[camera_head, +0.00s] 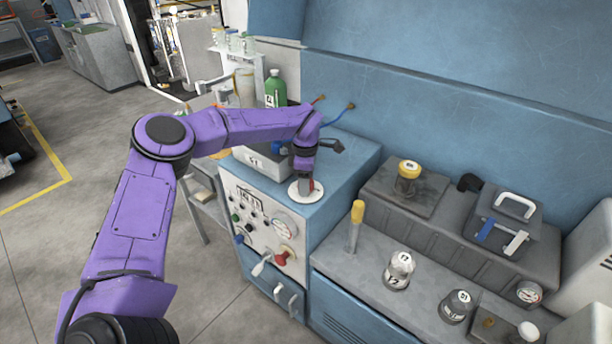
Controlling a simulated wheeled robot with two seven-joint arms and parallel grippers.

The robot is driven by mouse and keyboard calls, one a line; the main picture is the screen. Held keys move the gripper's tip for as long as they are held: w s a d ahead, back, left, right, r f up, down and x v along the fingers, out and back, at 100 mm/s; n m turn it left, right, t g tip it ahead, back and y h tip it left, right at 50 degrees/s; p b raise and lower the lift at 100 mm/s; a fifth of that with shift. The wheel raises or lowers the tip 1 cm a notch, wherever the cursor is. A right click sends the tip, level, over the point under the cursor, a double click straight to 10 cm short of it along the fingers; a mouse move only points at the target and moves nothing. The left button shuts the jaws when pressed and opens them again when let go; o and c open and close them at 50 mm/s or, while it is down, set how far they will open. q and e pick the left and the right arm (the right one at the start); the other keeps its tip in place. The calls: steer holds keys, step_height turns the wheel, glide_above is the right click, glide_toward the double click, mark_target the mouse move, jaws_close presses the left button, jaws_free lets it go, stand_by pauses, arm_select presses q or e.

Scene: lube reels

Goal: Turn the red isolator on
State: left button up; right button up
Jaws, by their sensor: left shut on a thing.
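My left gripper (306,183) reaches down from the end of my purple arm onto the top of the blue cabinet (345,165). My right gripper is not in view.
The cabinet's front panel carries a red knob (284,257), a gauge (284,224) and several small buttons. A green bottle (275,90) stands behind my arm. A yellow-handled tool (356,222) and several small containers stand on the grey bench at right.

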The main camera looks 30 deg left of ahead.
arm_select(q)
steer(key=m, duration=0.1)
steer(key=m+p, duration=0.1)
steer(key=m, duration=0.1)
steer(key=shift+a+r, duration=0.1)
steer(key=shift+r, duration=0.1)
steer(key=m+p, duration=0.1)
steer(key=m, duration=0.2)
steer(key=shift+p, duration=0.35)
steer(key=m+p, duration=0.1)
steer(key=m, duration=0.3)
steer(key=shift+w, duration=0.1)
steer(key=shift+m, duration=1)
steer(key=shift+w+r, duration=0.1)
steer(key=shift+w, duration=0.05)
steer(key=o, duration=1)
steer(key=shift+a, duration=0.1)
steer(key=shift+f, duration=0.2)
steer(key=shift+r, duration=0.1)
